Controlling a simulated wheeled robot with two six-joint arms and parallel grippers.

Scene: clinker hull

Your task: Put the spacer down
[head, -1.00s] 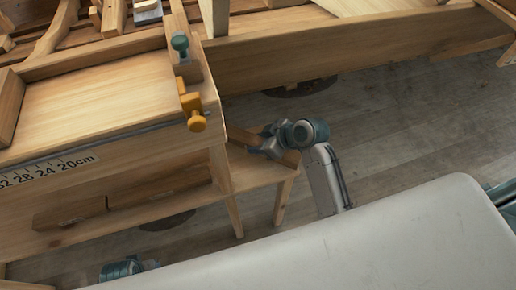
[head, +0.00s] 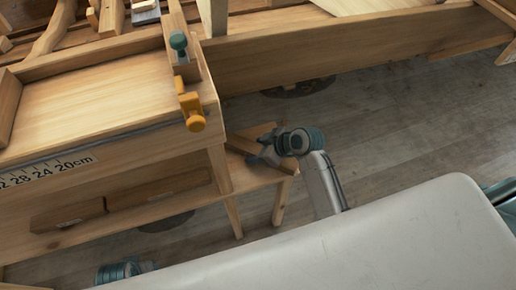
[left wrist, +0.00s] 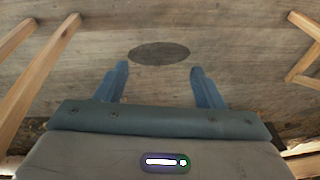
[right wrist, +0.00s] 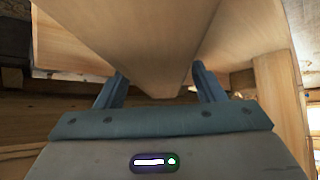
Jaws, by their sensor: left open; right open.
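The spacer seems to be the plain wooden bar (head: 241,144) on the low bench (head: 262,176), at its right end; my right gripper partly covers it. My right gripper (head: 257,158) is open at the bar. In the right wrist view a long wooden bar (right wrist: 150,45) runs between the open fingers (right wrist: 158,88), with a finger on either side; I cannot tell whether they touch it. My left gripper (left wrist: 160,82) is open and empty above the floor in the left wrist view. In the head view only a piece of the left arm shows at the bottom left.
A workbench (head: 90,100) with a ruler edge (head: 50,168) stands above the low bench. An orange clamp (head: 192,112) sticks out at its corner. Wooden blocks (head: 68,215) lie on the lower shelf. The floor (head: 390,130) to the right is open.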

